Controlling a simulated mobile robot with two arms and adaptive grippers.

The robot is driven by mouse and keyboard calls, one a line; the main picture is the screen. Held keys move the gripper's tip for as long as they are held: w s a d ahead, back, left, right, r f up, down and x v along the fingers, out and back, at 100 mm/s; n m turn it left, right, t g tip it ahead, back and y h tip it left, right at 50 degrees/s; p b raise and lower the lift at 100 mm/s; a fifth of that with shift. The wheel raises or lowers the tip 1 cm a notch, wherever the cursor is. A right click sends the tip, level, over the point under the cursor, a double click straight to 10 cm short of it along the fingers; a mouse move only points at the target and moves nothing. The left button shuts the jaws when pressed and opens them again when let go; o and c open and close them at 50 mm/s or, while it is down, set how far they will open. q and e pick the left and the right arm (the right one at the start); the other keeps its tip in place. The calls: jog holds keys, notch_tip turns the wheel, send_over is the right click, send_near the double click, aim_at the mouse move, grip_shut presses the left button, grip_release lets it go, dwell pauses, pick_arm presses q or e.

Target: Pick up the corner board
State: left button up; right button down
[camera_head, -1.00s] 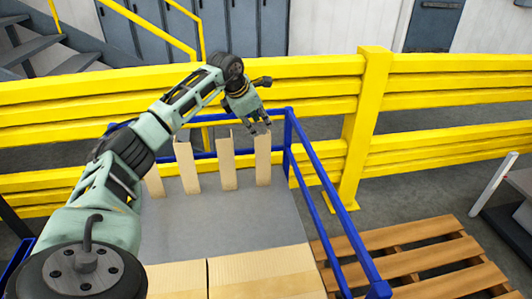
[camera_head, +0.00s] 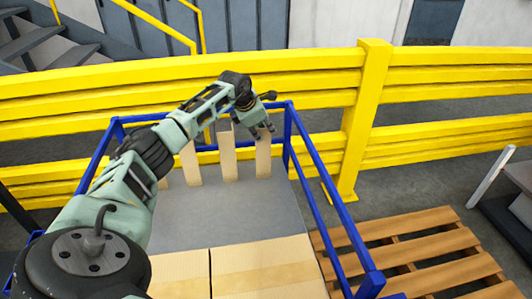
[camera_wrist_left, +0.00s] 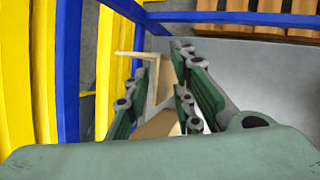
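Several tan cardboard corner boards stand upright in a row along the back of a blue-framed cart (camera_head: 341,229). The rightmost corner board (camera_head: 263,160) has my left gripper (camera_head: 262,134) at its top end. In the left wrist view, the L-shaped top edge of a corner board (camera_wrist_left: 153,85) shows between the fingers of the left gripper (camera_wrist_left: 158,105). These fingers are spread apart on either side of it; whether they touch it is unclear. Another corner board (camera_head: 228,158) stands just left. My right gripper is not in view.
Flat cardboard (camera_head: 265,262) lies at the cart's near end, with bare grey deck (camera_head: 230,215) behind it. A yellow guard rail (camera_head: 440,92) runs close behind the cart. A wooden pallet (camera_head: 415,240) lies on the floor to the right.

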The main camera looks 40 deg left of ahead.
pick_arm(q)
grip_shut()
jog(key=shift+w+a+r, duration=0.1)
jog(key=shift+r, duration=0.05)
dwell(0.4)
